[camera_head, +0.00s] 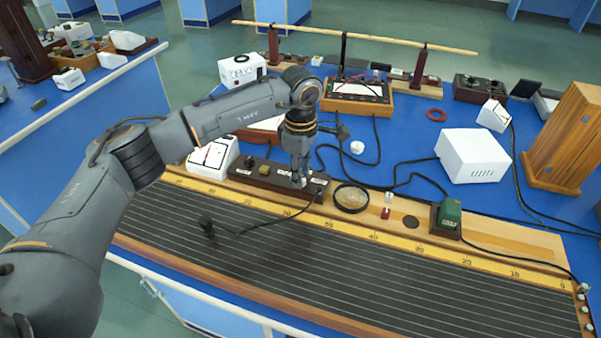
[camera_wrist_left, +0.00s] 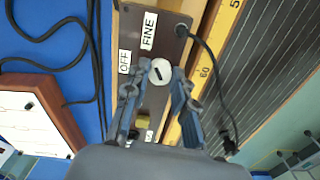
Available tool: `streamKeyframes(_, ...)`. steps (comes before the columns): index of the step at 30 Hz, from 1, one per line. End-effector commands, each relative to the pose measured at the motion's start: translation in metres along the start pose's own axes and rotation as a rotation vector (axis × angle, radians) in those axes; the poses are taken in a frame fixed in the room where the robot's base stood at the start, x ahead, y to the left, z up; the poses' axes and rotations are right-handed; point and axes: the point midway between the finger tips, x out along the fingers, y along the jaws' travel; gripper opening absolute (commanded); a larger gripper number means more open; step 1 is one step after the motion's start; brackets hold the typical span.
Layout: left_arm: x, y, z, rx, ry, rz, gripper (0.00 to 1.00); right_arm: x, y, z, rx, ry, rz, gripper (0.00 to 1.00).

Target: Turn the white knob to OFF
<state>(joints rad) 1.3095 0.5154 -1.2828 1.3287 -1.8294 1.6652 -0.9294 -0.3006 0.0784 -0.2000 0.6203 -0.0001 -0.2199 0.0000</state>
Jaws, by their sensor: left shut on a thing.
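The white knob (camera_wrist_left: 161,71) sits on a dark brown panel (camera_wrist_left: 180,18) and shows between the fingertips of my left gripper (camera_wrist_left: 158,82) in the left wrist view. The gripper is shut on the knob, one finger on each side. A short dark mark runs across the knob's face. A white OFF label (camera_wrist_left: 125,61) lies left of the knob, and a FINE label (camera_wrist_left: 149,31) lies above it. In the head view my left gripper (camera_head: 298,181) points down onto the right part of the brown panel (camera_head: 250,171); there the knob is hidden. My right gripper is not in view.
A black cable (camera_wrist_left: 213,75) runs from the panel. A yellow scale (camera_head: 345,230) and a board with wires (camera_head: 270,255) lie in front. A magnifier (camera_head: 351,197) is right of the panel; a white box (camera_head: 472,156) stands farther right.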

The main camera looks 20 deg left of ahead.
Motion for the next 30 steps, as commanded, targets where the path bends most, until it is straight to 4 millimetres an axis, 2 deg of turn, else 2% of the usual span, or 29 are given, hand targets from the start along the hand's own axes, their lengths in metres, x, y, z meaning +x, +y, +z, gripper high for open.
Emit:
streamKeyframes(16,0.001,0.001,0.000,-0.443,0.000,0.002,0.00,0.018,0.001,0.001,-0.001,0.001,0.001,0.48)
streamKeyframes(30,-0.001,0.001,0.000,-0.830,-0.001,0.003,0.00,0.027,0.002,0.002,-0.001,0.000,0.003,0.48)
